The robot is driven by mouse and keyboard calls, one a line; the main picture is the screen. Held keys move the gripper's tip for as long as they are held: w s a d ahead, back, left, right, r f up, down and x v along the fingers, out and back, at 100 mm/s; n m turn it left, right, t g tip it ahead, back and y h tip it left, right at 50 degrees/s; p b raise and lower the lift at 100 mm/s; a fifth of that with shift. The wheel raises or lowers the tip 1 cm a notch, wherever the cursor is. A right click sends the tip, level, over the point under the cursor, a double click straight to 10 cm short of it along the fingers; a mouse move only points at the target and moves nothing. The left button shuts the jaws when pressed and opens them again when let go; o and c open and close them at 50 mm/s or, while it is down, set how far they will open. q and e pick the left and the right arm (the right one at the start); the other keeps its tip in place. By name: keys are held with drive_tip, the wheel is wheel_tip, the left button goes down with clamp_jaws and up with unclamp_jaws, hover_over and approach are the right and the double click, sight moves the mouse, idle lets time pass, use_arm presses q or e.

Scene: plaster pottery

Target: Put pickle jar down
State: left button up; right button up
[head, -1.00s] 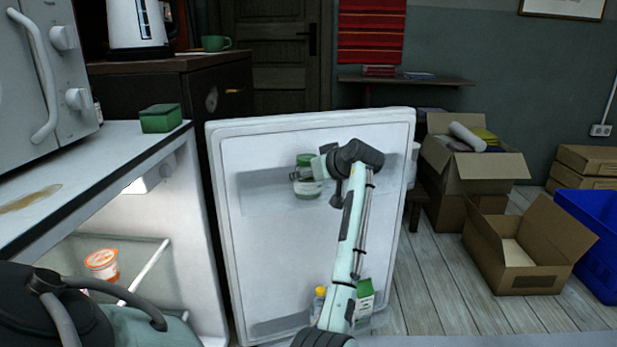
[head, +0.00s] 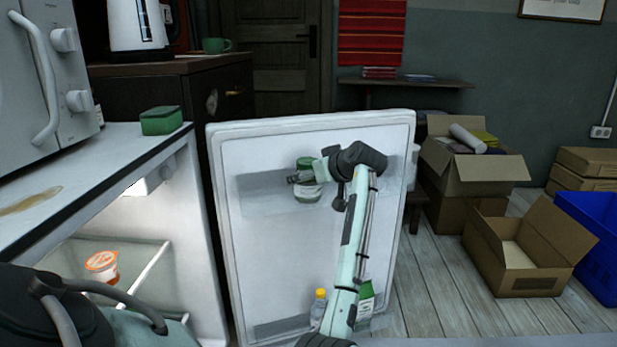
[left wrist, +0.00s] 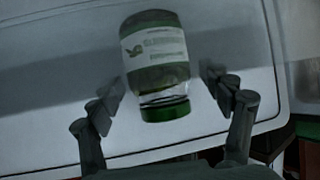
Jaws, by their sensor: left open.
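The pickle jar (head: 308,194), clear with a green lid and a pale label, stands upright at the upper shelf of the open fridge door (head: 270,250). My left gripper (head: 303,180) is at the jar, its dark fingers reaching across it from the right. In the left wrist view the jar (left wrist: 157,50) lies between the two spread fingers (left wrist: 163,80), with a visible gap on each side. The left gripper is open. The jar's base against the shelf is partly hidden by the shelf front. My right gripper is not in view.
A bottle with a yellow cap (head: 319,308) and a green-white carton (head: 365,296) stand low in the door. An orange-lidded cup (head: 102,266) sits on a fridge shelf. Cardboard boxes (head: 525,255) stand at right.

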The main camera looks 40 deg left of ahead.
use_arm(q)
drive_tip(key=p+v, duration=0.1)
drive_tip(key=v, duration=1)
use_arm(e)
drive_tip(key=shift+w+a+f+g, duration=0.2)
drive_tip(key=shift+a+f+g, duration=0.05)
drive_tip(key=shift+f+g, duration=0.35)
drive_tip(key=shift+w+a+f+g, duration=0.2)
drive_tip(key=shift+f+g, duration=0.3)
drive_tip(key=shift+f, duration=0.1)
use_arm(q)
drive_tip(key=shift+s+d, duration=0.1)
